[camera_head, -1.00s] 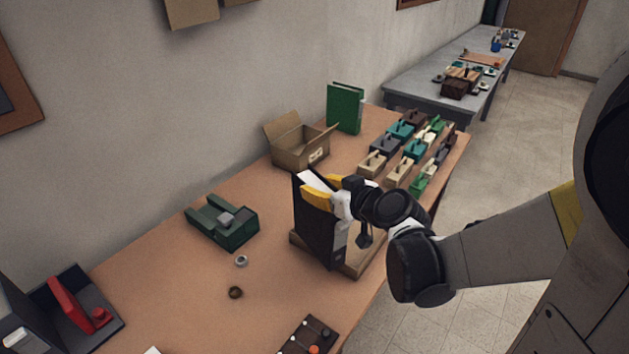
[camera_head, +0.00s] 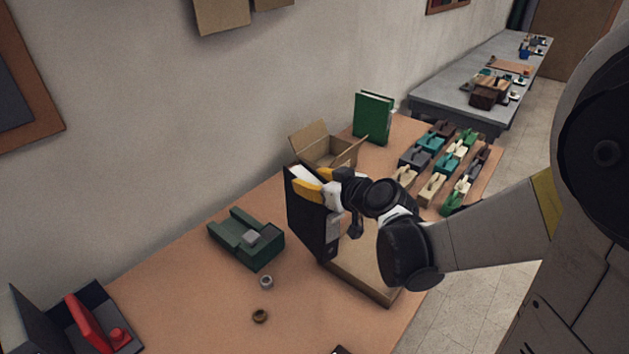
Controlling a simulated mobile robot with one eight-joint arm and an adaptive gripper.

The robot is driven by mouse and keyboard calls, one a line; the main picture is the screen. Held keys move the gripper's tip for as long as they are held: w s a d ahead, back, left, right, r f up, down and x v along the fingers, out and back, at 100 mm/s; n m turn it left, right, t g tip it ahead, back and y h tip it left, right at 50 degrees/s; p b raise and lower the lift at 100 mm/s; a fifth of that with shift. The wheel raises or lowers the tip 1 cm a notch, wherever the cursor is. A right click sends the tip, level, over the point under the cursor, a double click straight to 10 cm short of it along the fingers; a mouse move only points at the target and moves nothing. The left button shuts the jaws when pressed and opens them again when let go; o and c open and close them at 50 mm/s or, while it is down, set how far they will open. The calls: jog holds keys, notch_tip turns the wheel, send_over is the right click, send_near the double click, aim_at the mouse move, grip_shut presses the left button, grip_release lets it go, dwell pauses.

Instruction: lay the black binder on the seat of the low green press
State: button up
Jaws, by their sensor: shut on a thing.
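The black binder (camera_head: 309,222) is held upright by my gripper (camera_head: 318,190), whose yellow fingers are shut on its top edge. White pages show at its top. The binder is in front of the cardboard box and at the left edge of a low wooden board; I cannot tell whether its lower end touches anything. The low green press (camera_head: 246,240) sits on the table to the left of the binder, with a grey block on its seat and green raised sides. The seat is otherwise empty. The binder and press are apart.
A small grey ring (camera_head: 266,282) and a brown ring (camera_head: 260,316) lie in front of the press. A red-and-black device (camera_head: 95,325) stands at lower left. An open cardboard box (camera_head: 325,150), a green binder (camera_head: 373,117) and several small coloured presses are behind. The wooden board (camera_head: 365,277) lies at right.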

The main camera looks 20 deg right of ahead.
jog(key=w+a+r+n+g+y+p, duration=0.1)
jog(key=w+a+r+n+y+p, duration=0.15)
jog(key=w+a+r, duration=0.45)
jog(key=w+a+r+n+g+y+p, duration=0.1)
jog(key=w+a+r+p, duration=0.25)
jog(key=w+a, duration=0.8)
notch_tip(320, 180, down, 16)
jog(key=s+a+b, duration=0.2)
jog(key=b, duration=0.8)
jog(key=shift+s+a, duration=0.15)
jog(key=shift+s, duration=0.15)
jog(key=shift+m, duration=0.25)
jog(key=o, duration=1.5)
jog(key=shift+c, duration=0.2)
jog(key=shift+h, duration=0.25)
jog(key=shift+s, duration=0.1)
